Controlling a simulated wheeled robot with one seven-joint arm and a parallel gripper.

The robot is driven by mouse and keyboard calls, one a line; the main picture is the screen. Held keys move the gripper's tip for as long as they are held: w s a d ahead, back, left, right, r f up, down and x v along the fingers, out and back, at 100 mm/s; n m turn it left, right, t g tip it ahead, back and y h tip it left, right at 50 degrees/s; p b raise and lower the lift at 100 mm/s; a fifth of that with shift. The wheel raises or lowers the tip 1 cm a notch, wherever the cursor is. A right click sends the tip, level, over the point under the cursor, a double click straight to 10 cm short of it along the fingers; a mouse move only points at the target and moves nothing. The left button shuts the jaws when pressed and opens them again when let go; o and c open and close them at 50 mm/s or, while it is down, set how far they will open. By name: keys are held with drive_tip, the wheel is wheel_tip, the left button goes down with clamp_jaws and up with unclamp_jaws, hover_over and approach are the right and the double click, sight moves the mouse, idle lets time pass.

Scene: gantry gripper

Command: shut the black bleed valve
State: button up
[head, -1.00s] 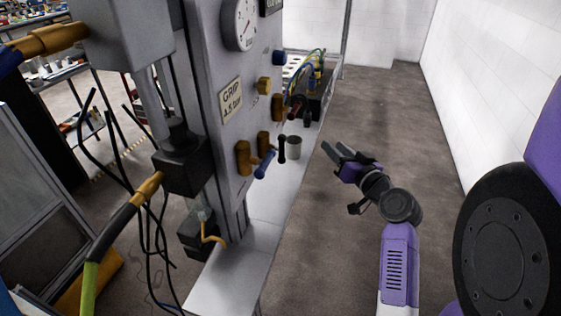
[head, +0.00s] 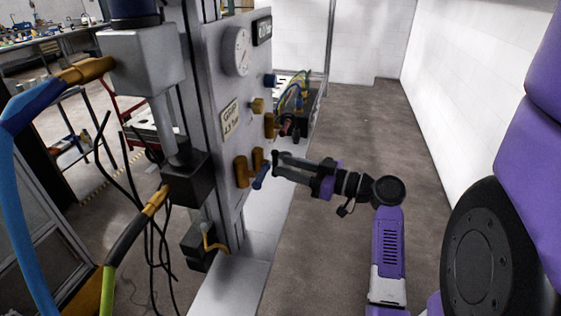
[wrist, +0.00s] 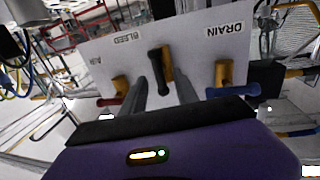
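The black bleed valve's handle (wrist: 157,72) is in the middle of the wrist view, in front of its brass body (wrist: 168,62) and near the BLEED label. It runs roughly up and down the panel. In the head view the handle (head: 275,158) is small, dark and partly covered by my fingers. My gripper (head: 279,164) is at the panel's right side, pointing left at the valve. In the wrist view its two grey fingers (wrist: 161,88) stand apart, one on each side of the handle. I cannot tell whether either touches it.
A red-handled valve (wrist: 110,101) is left of the fingers and a blue-handled valve (wrist: 232,91) right, by the DRAIN label. The blue handle (head: 261,176) is close to my fingers in the head view. A gauge (head: 237,50) sits higher. Open floor (head: 345,140) lies right.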

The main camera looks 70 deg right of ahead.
sight(274, 163)
drive_tip(key=shift+w+d, duration=0.15)
drive_tip(key=shift+w, duration=1.15)
clamp_jaws()
drive_tip(key=shift+p, duration=0.4)
drive_tip(key=shift+d+m+g+y+p, duration=0.1)
drive_tip(key=shift+m+g+y+p, duration=0.35)
drive_tip(key=shift+m+p, duration=1.65)
drive_tip(key=shift+d+m+g+y+p, duration=0.15)
drive_tip(key=shift+m+y+p, duration=0.7)
drive_tip(key=shift+m, duration=2.3)
drive_tip(key=shift+d+m+g+y+p, duration=0.1)
drive_tip(key=shift+m+g+y+p, duration=0.3)
drive_tip(key=shift+m+p, duration=1.75)
drive_tip(key=shift+m+b, duration=0.55)
drive_tip(key=shift+m, duration=0.05)
